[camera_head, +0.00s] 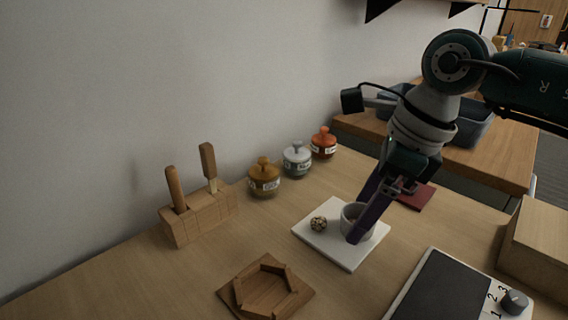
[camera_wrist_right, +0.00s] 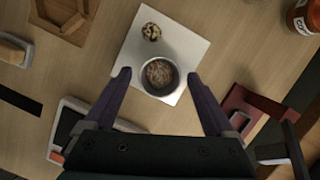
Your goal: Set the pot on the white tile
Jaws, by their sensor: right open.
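The pot (camera_head: 350,212) is a small light-grey round cup with brown contents, standing upright on the white tile (camera_head: 340,255). In the right wrist view the pot (camera_wrist_right: 160,76) sits near one edge of the tile (camera_wrist_right: 190,45). A small speckled ball (camera_head: 318,224) lies on the tile beside the pot. My right gripper (camera_head: 368,215) is over the pot, with its purple fingers spread apart. The right wrist view shows the open fingers (camera_wrist_right: 163,88) to either side of the pot, with gaps between. My left gripper is not in view.
Several lidded jars (camera_head: 264,178) line the wall.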

